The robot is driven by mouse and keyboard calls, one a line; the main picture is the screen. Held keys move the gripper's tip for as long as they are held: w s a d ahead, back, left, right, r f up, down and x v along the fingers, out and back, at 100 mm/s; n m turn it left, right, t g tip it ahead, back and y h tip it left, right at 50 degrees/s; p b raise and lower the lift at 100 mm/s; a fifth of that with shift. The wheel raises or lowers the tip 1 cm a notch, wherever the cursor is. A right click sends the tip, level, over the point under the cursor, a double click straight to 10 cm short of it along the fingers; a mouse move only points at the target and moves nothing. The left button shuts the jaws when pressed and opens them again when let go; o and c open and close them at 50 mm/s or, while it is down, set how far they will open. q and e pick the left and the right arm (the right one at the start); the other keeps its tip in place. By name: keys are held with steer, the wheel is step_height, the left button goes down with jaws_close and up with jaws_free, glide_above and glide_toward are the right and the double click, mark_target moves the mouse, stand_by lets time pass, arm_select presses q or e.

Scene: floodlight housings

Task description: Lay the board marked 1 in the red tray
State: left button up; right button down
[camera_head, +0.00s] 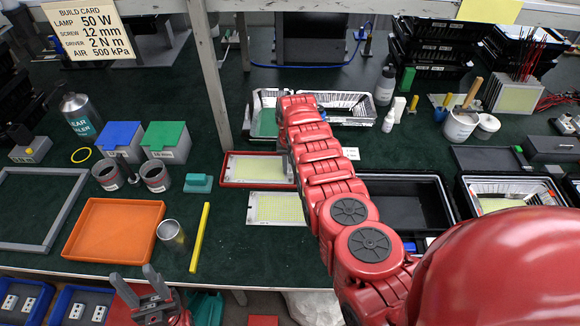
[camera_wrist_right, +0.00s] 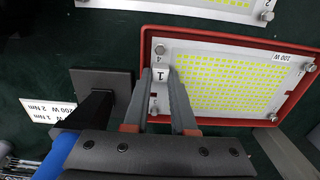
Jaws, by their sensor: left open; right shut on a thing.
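The board marked 1 (camera_wrist_right: 225,80) is a white plate with a yellow dotted field and a 100 W label. In the right wrist view it lies within the rim of the red tray (camera_wrist_right: 232,39); whether it rests fully on the tray floor I cannot tell. My right gripper (camera_wrist_right: 161,74) is shut on its tab marked 1. My left gripper (camera_head: 138,281) is open and empty near the front table edge.
A second board (camera_head: 274,207) lies just in front of the tray; its 2 mark shows in the wrist view (camera_wrist_right: 266,4). A teal block (camera_head: 198,183), yellow bar (camera_head: 200,237), metal cup (camera_head: 173,237) and orange tray (camera_head: 113,232) stand to the left. A black bin (camera_head: 405,205) is right of my arm.

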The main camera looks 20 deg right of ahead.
steer(key=shift+f+b, duration=0.25)
steer(key=shift+b, duration=0.05)
stand_by(0.4)
steer(key=c, duration=0.7)
jaws_free()
steer(key=shift+o, duration=0.2)
